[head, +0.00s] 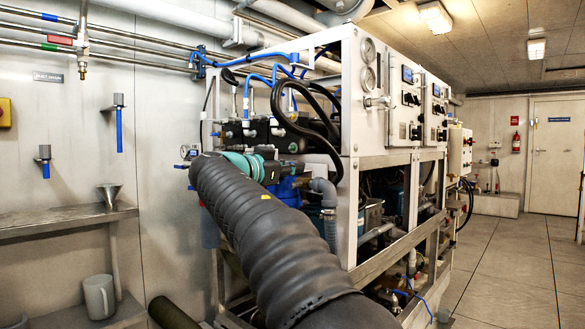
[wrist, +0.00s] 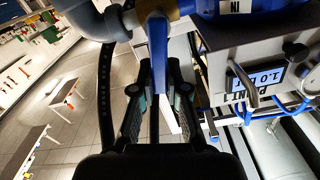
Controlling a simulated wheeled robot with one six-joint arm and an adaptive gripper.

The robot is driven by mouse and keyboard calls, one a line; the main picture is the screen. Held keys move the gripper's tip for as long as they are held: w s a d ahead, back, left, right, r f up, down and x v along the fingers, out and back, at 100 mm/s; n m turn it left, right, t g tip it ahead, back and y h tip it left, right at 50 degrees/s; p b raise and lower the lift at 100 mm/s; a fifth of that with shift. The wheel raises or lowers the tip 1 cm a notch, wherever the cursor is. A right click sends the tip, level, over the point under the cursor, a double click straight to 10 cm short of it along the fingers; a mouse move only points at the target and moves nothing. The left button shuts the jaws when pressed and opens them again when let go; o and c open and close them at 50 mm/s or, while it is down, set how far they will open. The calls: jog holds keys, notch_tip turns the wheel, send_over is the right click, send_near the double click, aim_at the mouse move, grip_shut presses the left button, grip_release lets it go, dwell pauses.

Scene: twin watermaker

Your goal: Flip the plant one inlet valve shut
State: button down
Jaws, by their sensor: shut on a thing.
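In the wrist view a blue lever handle (wrist: 158,55) runs down from a brassy fitting at the top, beside a grey pipe elbow (wrist: 98,18). My gripper (wrist: 159,80) has its two dark fingers on either side of the handle, closed on it near its free end. A blue body (wrist: 240,8) marked "IN" sits right of the handle's root. A plate with a small display (wrist: 268,78) and upside-down lettering reading "PLANT 1" is to the right. In the head view my arm reaches to the rack's near end and hides my fingers and the lever.
The white-framed machine rack (head: 350,150) carries hoses, gauges and panels. Black hoses (head: 310,120) loop close above my wrist. A steel shelf (head: 65,220) with a funnel and a jug (head: 99,297) stands at the left wall. The aisle floor (head: 505,265) on the right is clear.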

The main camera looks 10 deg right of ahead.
jog(key=shift+w+a+n+p, duration=0.2)
jog(key=shift+w+n+p, duration=0.1)
jog(key=shift+n, duration=0.5)
jog(key=shift+w+a+n+p, duration=0.2)
jog(key=shift+n+p, duration=0.05)
jog(key=shift+n, duration=0.55)
jog(key=shift+r, duration=0.1)
jog(key=c, duration=1.2)
grip_release()
jog(key=shift+o, duration=0.2)
jog(key=m, duration=0.1)
jog(key=s+m+b, duration=0.1)
jog(key=m, duration=0.1)
jog(key=shift+d, duration=0.35)
jog(key=b+v, duration=0.2)
jog(key=v, duration=1.2)
jog(key=s+d+f+n+g+y+p, duration=0.2)
jog(key=s+d+f+n+y, duration=0.3)
jog(key=d+f, duration=0.45)
jog(key=s+d+f+n+g+y, duration=0.1)
jog(key=s+d+f+n+y, duration=0.1)
jog(key=s+f, duration=0.4)
jog(key=s+d+f+n+g+y+p, duration=0.1)
jog(key=s+d+f+n+y, duration=0.1)
jog(key=s+f+n, duration=0.2)
jog(key=s+f, duration=0.3)
jog(key=shift+d+f+g+y, duration=0.2)
jog(key=shift+d+g+y, duration=0.1)
